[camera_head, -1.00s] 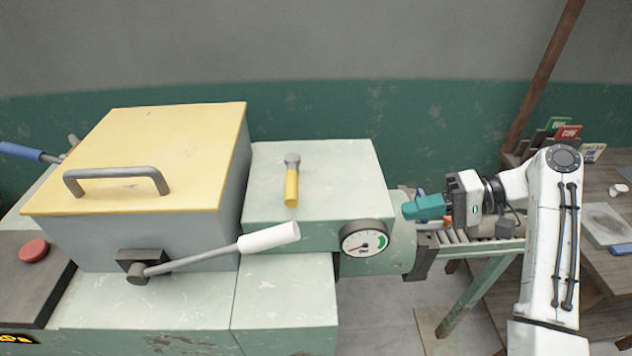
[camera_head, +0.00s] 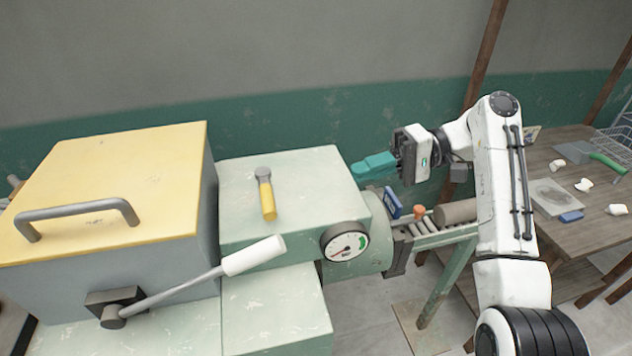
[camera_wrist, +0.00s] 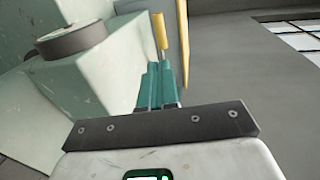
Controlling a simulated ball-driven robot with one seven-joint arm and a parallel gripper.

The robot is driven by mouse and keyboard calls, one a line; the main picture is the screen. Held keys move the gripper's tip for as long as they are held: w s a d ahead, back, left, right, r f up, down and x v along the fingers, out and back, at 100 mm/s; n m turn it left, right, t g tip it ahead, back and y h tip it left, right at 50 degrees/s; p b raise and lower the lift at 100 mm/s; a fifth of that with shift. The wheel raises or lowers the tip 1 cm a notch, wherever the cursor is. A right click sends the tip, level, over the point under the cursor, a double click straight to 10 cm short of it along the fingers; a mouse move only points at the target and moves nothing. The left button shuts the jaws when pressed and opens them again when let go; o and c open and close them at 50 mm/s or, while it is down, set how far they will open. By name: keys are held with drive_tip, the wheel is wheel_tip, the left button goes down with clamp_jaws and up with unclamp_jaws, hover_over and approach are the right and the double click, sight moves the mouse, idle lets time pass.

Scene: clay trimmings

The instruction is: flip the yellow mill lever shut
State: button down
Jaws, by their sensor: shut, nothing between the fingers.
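The yellow mill lever (camera_head: 267,199) sits on the top of the pale green machine body (camera_head: 300,165), its grey pivot at the far end and its yellow handle pointing toward me. It also shows in the wrist view (camera_wrist: 160,32), just beyond the fingertips. My gripper (camera_head: 357,170) has teal fingers, shut and empty, pointing left toward the lever. In the head view a clear gap lies between the fingertips and the lever. In the wrist view the fingers (camera_wrist: 154,68) line up close under the lever's yellow end; I cannot tell the distance there.
A white-handled lever (camera_head: 252,255) and a yellow-lidded box (camera_head: 110,180) stand at left. A round gauge (camera_head: 345,242) is on the machine's front. A roller conveyor (camera_head: 440,238) holds a clay roll (camera_head: 456,212). A wooden table (camera_head: 560,195) with clay bits stands at right.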

sight(266, 190)
drive_tip(key=p+x, duration=0.3)
drive_tip(key=x, duration=1)
drive_tip(key=shift+s+a+f, duration=0.1)
drive_tip(key=shift+a, duration=0.15)
drive_tip(key=shift+a, duration=0.1)
